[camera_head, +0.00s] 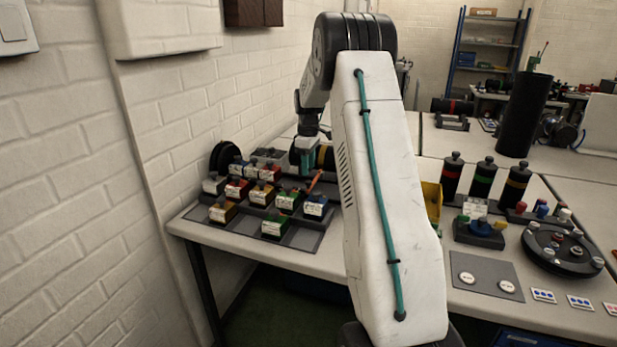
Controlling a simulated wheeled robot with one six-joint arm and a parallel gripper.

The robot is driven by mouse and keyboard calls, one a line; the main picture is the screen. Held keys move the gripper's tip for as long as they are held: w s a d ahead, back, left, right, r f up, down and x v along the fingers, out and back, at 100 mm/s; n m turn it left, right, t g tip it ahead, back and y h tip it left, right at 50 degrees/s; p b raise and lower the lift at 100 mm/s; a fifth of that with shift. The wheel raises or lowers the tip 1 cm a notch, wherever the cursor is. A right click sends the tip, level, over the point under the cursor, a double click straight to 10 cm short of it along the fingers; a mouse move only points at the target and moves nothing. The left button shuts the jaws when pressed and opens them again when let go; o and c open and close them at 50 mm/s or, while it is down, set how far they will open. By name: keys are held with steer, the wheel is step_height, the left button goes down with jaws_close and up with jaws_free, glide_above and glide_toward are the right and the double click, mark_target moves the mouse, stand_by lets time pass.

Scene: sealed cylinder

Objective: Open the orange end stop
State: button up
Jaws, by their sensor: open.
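My gripper (312,158) points down over the left part of the table, in front of a dark cylinder (328,156) with a yellow band. The jaws look small from here and nothing shows between them. A small slanted orange piece (315,181) sits just below the gripper, near the block with the blue top. It may be the orange end stop, but it is too small to tell. My arm hides the table to the right of it and part of the dark cylinder.
Several labelled colour blocks (262,193) stand on dark grey mats left of my arm, close to the white brick wall (165,120). Right of my arm are a yellow bin (432,200), banded black bottles (483,178) and a round black tray (561,262).

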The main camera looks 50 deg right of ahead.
mark_target(308, 181)
steer(key=shift+f, duration=2.35)
jaws_close()
steer(key=shift+r, duration=0.15)
